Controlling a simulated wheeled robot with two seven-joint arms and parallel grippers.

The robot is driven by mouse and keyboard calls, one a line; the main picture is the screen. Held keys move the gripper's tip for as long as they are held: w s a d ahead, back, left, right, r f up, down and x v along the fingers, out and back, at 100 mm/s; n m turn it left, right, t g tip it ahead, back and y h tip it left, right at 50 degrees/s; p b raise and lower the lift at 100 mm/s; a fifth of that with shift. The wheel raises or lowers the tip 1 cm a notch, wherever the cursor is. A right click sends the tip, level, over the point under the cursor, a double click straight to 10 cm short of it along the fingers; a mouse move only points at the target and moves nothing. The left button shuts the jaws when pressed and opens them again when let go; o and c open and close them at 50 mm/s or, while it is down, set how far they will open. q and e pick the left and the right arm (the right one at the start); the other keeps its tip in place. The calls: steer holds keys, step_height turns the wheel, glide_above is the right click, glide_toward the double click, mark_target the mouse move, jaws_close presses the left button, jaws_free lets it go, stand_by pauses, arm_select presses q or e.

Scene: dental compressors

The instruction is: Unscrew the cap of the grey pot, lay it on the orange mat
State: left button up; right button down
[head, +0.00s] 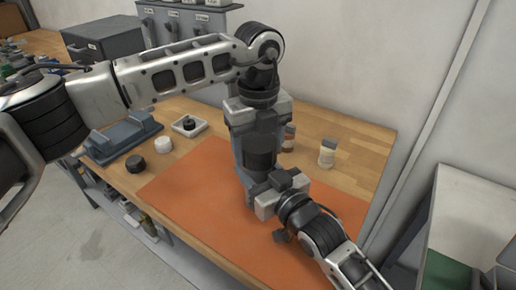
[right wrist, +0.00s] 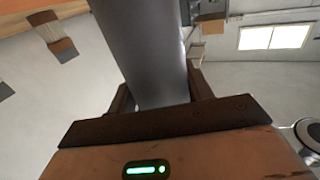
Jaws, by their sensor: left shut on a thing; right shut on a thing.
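The grey pot (right wrist: 145,50) fills the upper middle of the right wrist view as a smooth grey cylinder between the fingers. My right gripper (head: 268,195) is shut on it, low over the orange mat (head: 190,200). My left gripper (head: 258,150) comes down from above, directly over the right gripper, and is shut at the top of the pot. The cap is hidden by the left gripper, so I cannot tell whether it is still seated on the pot. Most of the pot is hidden in the head view.
A black round lid (head: 135,163) and a white one (head: 164,145) lie left of the mat. A small white tray (head: 189,126) with a dark piece and a blue-grey holder (head: 122,137) stand behind them. A cream bottle (head: 327,153) stands at the right. The mat's left part is clear.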

mark_target(258, 141)
arm_select(q)
steer(key=shift+r, duration=0.55)
arm_select(e)
steer(key=shift+f, duration=0.1)
arm_select(q)
steer(key=shift+r, duration=0.1)
steer(key=shift+r, duration=1.9)
arm_select(e)
steer(key=c, duration=0.6)
jaws_free()
steer(key=shift+o, duration=0.4)
steer(key=shift+s+d, duration=0.1)
